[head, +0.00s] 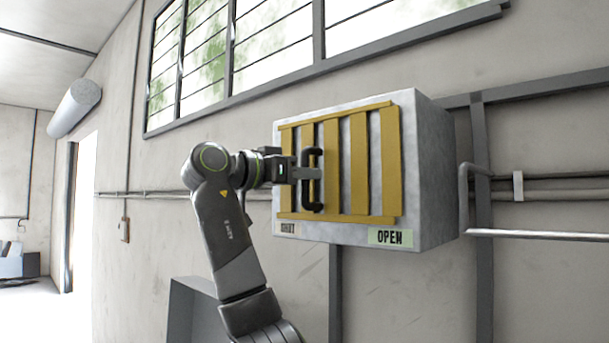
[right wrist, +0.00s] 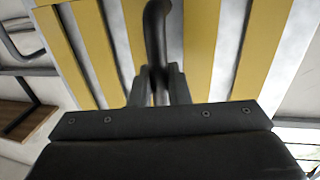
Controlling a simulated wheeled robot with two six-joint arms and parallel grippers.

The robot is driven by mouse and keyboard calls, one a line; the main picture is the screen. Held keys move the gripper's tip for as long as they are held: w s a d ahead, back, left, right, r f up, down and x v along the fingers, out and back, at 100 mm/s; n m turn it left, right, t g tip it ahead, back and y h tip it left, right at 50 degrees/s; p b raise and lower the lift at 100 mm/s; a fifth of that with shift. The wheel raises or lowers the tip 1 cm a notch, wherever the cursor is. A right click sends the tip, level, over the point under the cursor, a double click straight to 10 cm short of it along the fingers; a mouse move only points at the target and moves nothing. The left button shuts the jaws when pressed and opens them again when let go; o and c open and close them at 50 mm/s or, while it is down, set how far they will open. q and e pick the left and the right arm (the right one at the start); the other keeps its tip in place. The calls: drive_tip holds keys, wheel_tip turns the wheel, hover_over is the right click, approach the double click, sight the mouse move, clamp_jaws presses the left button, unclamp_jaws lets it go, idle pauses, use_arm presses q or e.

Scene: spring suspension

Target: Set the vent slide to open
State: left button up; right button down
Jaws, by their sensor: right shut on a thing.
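The vent slide (head: 361,165) is a yellow slatted panel on the front of a grey wall box (head: 432,150). A dark vertical handle (head: 306,188) stands out from its left part. The box carries a SHUT label (head: 287,228) at lower left and a green OPEN label (head: 391,237) at lower right. My right gripper (head: 309,173) is shut on the handle. In the right wrist view the fingers (right wrist: 159,88) close around the dark handle (right wrist: 157,35), with yellow slats (right wrist: 202,50) behind. The gaps between the slats look grey. My left gripper is not in view.
A window (head: 240,50) runs above the box. Pipes (head: 545,190) and a metal rail (head: 535,234) are on the wall right of the box. A grey duct shape (head: 190,305) is below. The wall in front of the box's right side looks clear.

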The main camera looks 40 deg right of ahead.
sight(337, 175)
drive_tip(key=shift+s+f+b, duration=0.15)
drive_tip(key=shift+s+b, duration=0.2)
drive_tip(key=shift+b, duration=0.2)
drive_tip(key=shift+s+d+b, duration=0.15)
drive_tip(key=shift+s+b, duration=0.7)
drive_tip(key=shift+s, duration=0.55)
drive_tip(key=shift+w, duration=0.15)
